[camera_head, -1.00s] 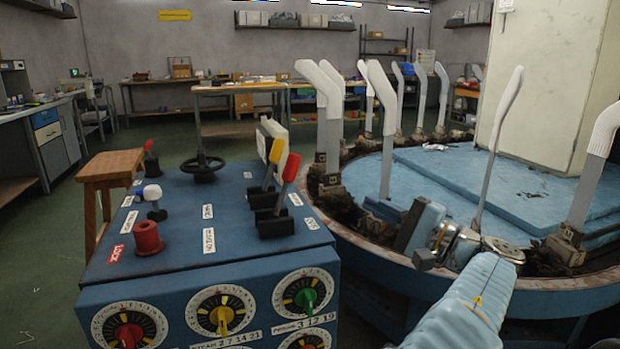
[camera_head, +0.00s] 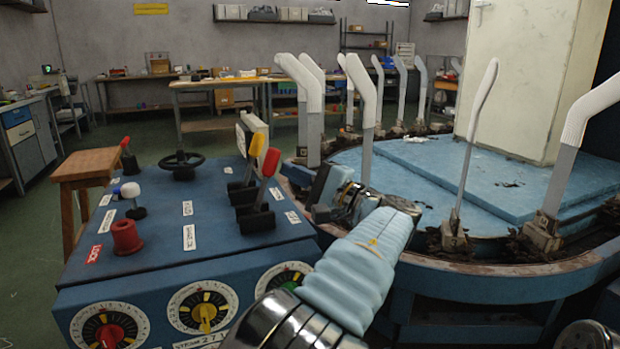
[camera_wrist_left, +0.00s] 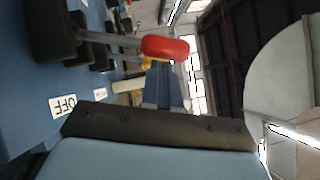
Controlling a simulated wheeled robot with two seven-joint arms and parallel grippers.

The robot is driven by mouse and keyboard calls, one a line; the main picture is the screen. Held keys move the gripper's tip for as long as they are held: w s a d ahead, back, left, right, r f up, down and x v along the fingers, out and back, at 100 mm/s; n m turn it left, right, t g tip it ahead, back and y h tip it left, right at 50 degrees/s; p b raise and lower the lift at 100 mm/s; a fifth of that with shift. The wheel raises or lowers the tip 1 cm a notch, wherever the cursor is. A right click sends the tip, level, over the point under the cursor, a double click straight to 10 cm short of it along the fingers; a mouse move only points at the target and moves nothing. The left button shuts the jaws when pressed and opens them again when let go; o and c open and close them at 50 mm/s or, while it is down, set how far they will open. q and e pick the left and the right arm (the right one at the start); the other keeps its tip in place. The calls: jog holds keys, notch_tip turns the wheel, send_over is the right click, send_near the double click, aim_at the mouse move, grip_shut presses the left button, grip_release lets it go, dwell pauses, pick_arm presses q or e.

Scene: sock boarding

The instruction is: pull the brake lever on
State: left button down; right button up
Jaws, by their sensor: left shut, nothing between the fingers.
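The blue console carries a red-tipped lever (camera_head: 264,179) and a yellow-tipped lever (camera_head: 250,160), with a pale flat-handled lever (camera_head: 251,128) behind them. All stand on black bases and lean up. I cannot read which one is marked as the brake. My left gripper (camera_head: 322,190) is shut and empty, just right of the red-tipped lever and apart from it. In the left wrist view the red grip (camera_wrist_left: 165,48) is ahead of the shut fingers (camera_wrist_left: 164,88), near an OFF label (camera_wrist_left: 63,105). My right gripper is out of view.
The blue console top (camera_head: 160,250) also holds a black handwheel (camera_head: 181,165), a red knob (camera_head: 126,236) and a white-tipped lever (camera_head: 131,190). A round blue machine (camera_head: 480,270) with upright white sock forms (camera_head: 367,85) stands close on the right. A wooden stool (camera_head: 85,170) is behind left.

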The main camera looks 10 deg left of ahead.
aim_at(269, 164)
pick_arm(q)
jog(key=shift+a+r, duration=0.1)
jog(key=shift+a, duration=0.05)
dwell(0.3)
jog(key=s+a+r+n+h, duration=0.1)
jog(key=s+a+n+g, duration=0.1)
jog(key=n, duration=0.1)
jog(key=shift+a+r+h+b, duration=0.3)
jog(key=shift+r+h+b, duration=0.05)
jog(key=shift+h, duration=0.05)
jog(key=shift+s+a+r+n+g+h+b, duration=0.15)
jog(key=shift+s+a+n+h+b, duration=0.35)
jog(key=shift+a+n, duration=0.15)
jog(key=shift+s+a+r+n+g+h+b, duration=0.15)
jog(key=shift+s+a+n+h+b, duration=0.3)
jog(key=shift+a+n, duration=0.25)
jog(key=shift+s+a+r+n+g+h+b, duration=0.15)
jog(key=shift+s+a+n+h+b, duration=0.25)
jog(key=shift+a+n+h, duration=0.2)
